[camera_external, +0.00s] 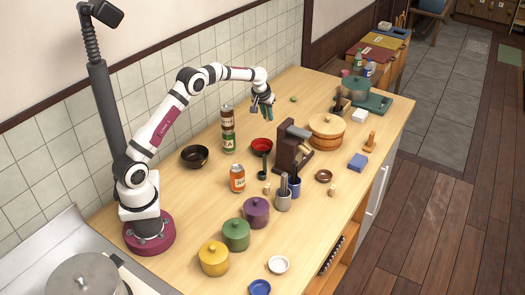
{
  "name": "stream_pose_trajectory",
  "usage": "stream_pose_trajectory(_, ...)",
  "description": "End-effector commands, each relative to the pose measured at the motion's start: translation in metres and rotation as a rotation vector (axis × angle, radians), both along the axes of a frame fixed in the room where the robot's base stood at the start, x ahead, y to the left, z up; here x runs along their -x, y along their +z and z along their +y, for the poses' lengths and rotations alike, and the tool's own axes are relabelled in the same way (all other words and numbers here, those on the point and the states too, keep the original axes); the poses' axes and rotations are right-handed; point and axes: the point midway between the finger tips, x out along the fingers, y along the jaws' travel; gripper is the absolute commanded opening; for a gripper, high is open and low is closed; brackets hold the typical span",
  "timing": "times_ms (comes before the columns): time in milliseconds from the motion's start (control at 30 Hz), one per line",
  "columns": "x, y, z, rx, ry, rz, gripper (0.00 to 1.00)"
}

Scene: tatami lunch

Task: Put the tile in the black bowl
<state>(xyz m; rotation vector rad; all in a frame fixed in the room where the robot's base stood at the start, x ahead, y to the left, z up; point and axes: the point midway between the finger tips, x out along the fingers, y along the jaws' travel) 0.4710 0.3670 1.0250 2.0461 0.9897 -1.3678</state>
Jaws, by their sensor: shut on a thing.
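The black bowl (195,156) sits on the counter near the tiled wall, left of the stacked cans, and looks empty. My gripper (264,110) is above the counter near the wall, to the right of and beyond the bowl. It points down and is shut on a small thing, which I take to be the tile. The tile is mostly hidden by the fingers, and its shape and colour are too small to tell. No other tile shows clearly on the counter.

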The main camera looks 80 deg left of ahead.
Motion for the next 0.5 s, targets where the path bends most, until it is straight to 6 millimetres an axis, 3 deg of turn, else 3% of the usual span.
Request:
stream_pose_trajectory(100, -0.001, 0.041, 0.001, -0.004, -0.001, -0.006, 0.00)
stream_pose_trajectory(200, -0.001, 0.070, 0.001, -0.003, 0.000, -0.004, 0.00)
stream_pose_trajectory(433, 0.000, 0.120, 0.001, -0.003, -0.001, -0.003, 0.00)
stream_pose_trajectory(500, 0.009, 0.124, 0.001, 0.000, 0.043, 0.001, 0.00)
